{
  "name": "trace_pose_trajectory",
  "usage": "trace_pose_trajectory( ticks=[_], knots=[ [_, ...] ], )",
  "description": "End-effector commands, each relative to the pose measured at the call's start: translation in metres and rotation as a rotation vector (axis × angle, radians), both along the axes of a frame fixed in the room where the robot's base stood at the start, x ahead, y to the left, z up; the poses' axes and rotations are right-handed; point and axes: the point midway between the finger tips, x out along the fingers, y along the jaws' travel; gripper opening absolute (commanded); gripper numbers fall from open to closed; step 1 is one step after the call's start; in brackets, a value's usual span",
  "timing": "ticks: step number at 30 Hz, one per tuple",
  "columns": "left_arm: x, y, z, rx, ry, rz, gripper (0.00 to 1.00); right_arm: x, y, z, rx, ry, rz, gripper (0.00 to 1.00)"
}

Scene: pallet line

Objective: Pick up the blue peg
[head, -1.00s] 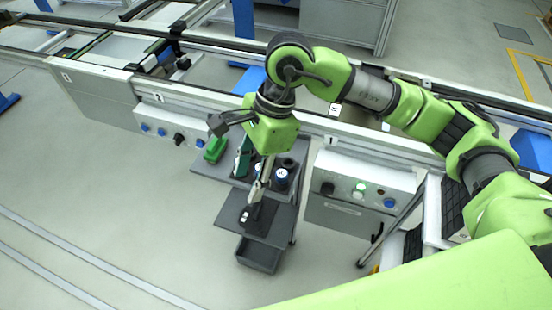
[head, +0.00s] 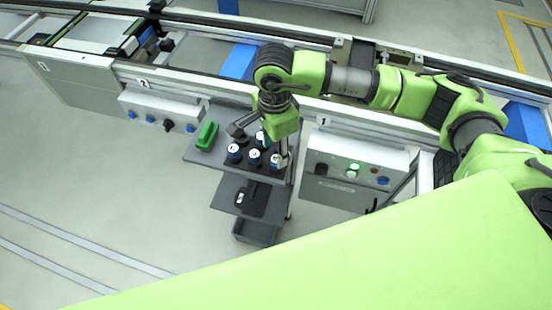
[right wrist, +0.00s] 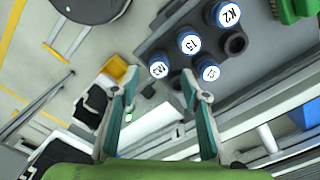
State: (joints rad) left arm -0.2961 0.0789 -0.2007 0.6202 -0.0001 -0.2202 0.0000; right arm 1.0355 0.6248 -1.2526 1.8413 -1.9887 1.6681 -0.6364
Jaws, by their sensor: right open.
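Several blue pegs with white, labelled round tops stand upright on the dark top shelf of a small cart. In the head view one is at the left (head: 235,152), one in the middle (head: 254,158), one at the right (head: 277,161) and one behind (head: 261,138). My left gripper is out of view.
A green object (head: 207,136) lies on the shelf's left part. A lower shelf (head: 228,196) holds a dark item, with a bin (head: 255,232) below. A control box (head: 352,166) stands right of the cart, the conveyor behind. The floor at left is clear.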

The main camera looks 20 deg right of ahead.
Motion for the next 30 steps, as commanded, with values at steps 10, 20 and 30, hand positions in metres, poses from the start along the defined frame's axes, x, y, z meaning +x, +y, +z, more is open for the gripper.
trace_pose_trajectory(
  ticks=[10, 20, 30],
  knots=[
    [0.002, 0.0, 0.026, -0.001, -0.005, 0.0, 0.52, -0.002, -0.001, -0.04, 0.0, 0.004, -0.001, 0.42],
    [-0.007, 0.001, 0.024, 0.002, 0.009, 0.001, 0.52, -0.001, -0.001, -0.043, 0.001, 0.002, -0.001, 0.18],
    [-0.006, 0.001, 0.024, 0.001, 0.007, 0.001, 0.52, -0.001, -0.001, -0.042, 0.001, 0.001, -0.001, 0.0]
  ],
)
